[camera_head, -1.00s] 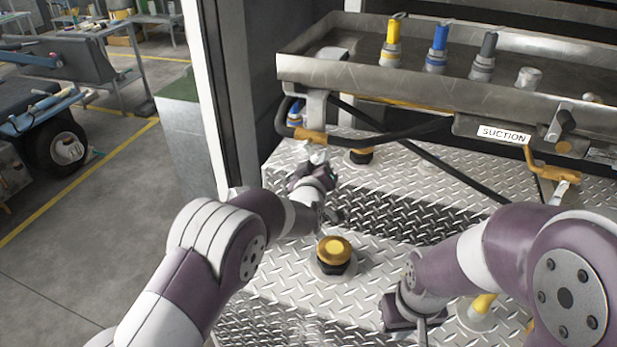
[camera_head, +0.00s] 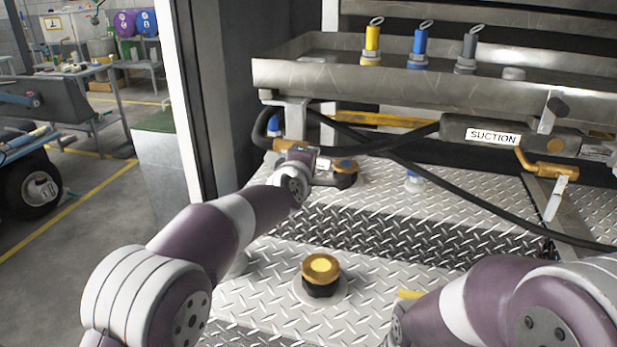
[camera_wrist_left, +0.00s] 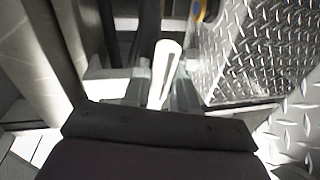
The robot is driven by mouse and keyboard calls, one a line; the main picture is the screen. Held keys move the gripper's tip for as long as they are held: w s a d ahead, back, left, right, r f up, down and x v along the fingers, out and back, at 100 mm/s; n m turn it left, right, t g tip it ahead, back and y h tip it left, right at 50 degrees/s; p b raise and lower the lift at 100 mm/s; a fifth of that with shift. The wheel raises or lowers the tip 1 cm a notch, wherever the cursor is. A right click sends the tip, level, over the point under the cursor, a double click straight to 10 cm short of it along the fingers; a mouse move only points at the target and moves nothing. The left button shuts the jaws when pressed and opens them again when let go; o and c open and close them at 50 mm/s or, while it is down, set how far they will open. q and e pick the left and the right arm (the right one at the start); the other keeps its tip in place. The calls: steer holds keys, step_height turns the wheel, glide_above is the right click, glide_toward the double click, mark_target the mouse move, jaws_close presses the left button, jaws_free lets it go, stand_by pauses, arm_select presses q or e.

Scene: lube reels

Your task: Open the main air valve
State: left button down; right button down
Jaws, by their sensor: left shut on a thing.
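The main air valve looks to be the orange fitting (camera_head: 285,144) on the black hose at the left, below the tray. Its lever is mostly hidden by my left gripper (camera_head: 299,156), which is at the fitting. In the left wrist view a pale lever (camera_wrist_left: 164,68) stands between the two fingers of my left gripper (camera_wrist_left: 161,88), which is shut on it. My right arm comes in at the lower right, and its gripper is out of the frame.
A metal tray (camera_head: 300,75) holds yellow, blue and grey nozzles (camera_head: 419,46) above. A second orange valve (camera_head: 550,170) is at the right, near the SUCTION label (camera_head: 492,137). A yellow-capped fitting (camera_head: 320,270) stands on the diamond plate (camera_head: 260,300). Black hoses cross behind.

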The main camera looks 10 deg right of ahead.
arm_select(q)
steer(key=shift+r+n+h+b, duration=0.2)
steer(key=shift+n+h+b, duration=0.1)
steer(key=shift+n+b, duration=0.3)
steer(key=shift+r, duration=0.2)
steer(key=c, duration=1)
jaws_free()
steer(key=shift+c, duration=0.2)
steer(key=shift+s, duration=0.15)
steer(key=b+v, duration=0.2)
steer(key=v, duration=1)
steer(key=shift+r, duration=0.2)
steer(key=shift+s, duration=0.15)
